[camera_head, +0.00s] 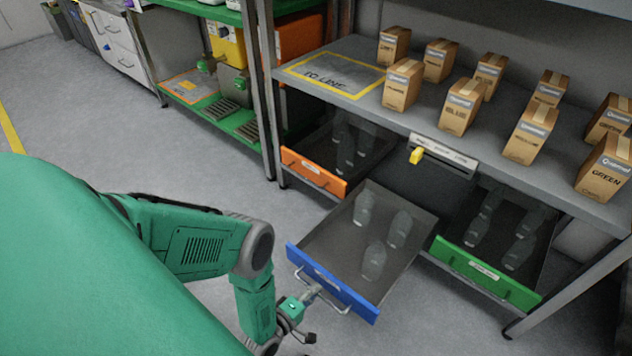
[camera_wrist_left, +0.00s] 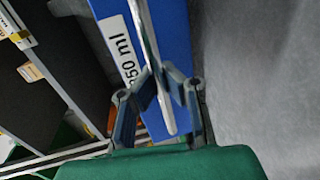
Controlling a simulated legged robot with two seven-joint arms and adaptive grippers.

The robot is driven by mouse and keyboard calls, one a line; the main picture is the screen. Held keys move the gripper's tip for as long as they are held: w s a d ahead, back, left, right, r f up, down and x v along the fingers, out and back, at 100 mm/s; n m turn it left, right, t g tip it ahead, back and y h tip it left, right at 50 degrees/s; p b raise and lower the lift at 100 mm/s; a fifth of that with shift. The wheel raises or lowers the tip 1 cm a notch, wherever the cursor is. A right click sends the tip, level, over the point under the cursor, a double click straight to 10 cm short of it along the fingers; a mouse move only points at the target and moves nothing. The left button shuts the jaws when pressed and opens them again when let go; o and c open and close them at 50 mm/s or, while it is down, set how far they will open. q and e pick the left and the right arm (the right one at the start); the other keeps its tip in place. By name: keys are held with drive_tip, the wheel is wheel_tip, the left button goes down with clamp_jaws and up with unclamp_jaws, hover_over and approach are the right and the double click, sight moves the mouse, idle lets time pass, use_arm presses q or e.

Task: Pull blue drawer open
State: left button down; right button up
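The blue drawer (camera_head: 352,299) is pulled well out from under the shelf, further than the drawers beside it. Three clear bottles stand inside it. Its front carries a metal bar handle and a white label; the wrist view shows the blue front (camera_wrist_left: 172,35), with "50 ml" readable on the label, and the handle (camera_wrist_left: 158,70) close up. My left gripper (camera_head: 311,294) is at the handle, in front of the drawer. In the wrist view its fingers (camera_wrist_left: 162,88) close in from both sides on the handle bar. My right gripper is not in view.
An orange drawer (camera_head: 313,173) is at the left and a green drawer (camera_head: 485,274) at the right, both holding bottles. Several cardboard boxes (camera_head: 459,107) stand on the grey shelf (camera_head: 350,53) above. Grey floor (camera_head: 120,140) is open to the left.

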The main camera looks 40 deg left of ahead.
use_arm(q)
drive_tip(key=shift+s+a+f, duration=0.1)
drive_tip(key=shift+s+a, duration=0.2)
drive_tip(key=c, duration=1.6)
unclamp_jaws()
drive_tip(key=shift+d, duration=0.1)
